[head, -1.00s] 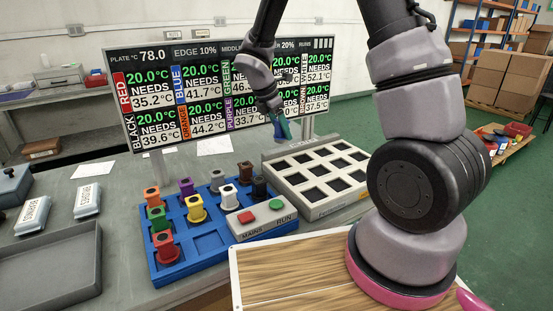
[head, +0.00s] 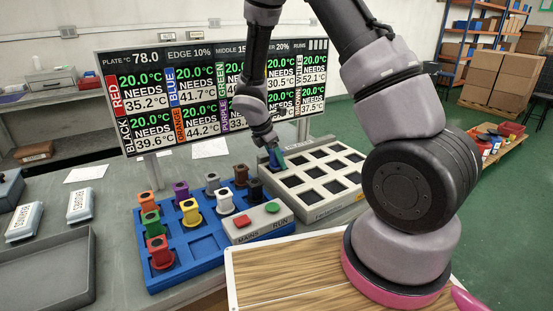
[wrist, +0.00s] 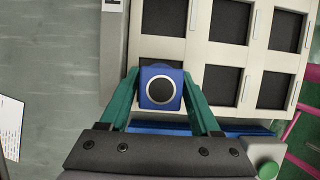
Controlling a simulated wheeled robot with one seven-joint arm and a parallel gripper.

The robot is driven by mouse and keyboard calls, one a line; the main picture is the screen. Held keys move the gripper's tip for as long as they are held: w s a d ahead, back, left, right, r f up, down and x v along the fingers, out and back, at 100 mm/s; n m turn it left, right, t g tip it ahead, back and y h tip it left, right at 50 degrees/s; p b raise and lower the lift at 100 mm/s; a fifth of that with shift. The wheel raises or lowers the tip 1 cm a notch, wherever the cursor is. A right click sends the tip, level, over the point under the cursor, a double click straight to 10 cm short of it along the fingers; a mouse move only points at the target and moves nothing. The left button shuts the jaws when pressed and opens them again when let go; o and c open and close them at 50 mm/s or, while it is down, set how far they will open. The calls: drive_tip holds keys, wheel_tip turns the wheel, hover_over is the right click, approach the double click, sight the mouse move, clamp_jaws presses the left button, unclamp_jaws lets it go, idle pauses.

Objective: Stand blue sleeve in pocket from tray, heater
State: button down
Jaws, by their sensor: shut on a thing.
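My gripper (wrist: 160,100) is shut on the blue sleeve (wrist: 161,88), its green fingers on either side of it. The sleeve is square with a round dark bore. The blue tray (head: 182,280) holds several coloured sleeves, including red, green, orange, purple, yellow and white. The other heater pockets in view look empty.
The control box (head: 260,222) with a red and a green button sits against the heater's near left side. The temperature board (head: 200,90) stands behind. A grey bin (head: 45,275) and two labelled blocks lie at the left.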

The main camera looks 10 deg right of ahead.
drive_tip(key=shift+c, duration=1.9)
unclamp_jaws()
drive_tip(key=shift+f, duration=0.1)
drive_tip(key=s+r+m+y, duration=0.1)
drive_tip(key=s+r+m, duration=0.15)
drive_tip(key=r, duration=0.75)
drive_tip(key=s+r+m, duration=0.2)
drive_tip(key=r+m, duration=0.1)
drive_tip(key=r, duration=0.6)
drive_tip(key=s+d+r+m+t+y, duration=0.2)
drive_tip(key=s+d+r+m+t, duration=0.1)
drive_tip(key=s+r+m, duration=0.5)
drive_tip(key=s+d+r+m+t+y, duration=0.2)
drive_tip(key=s+r+m+y, duration=0.1)
drive_tip(key=s+r+m, duration=0.6)
drive_tip(key=shift+s+d+m+t, duration=0.4)
drive_tip(key=shift+m, duration=1.25)
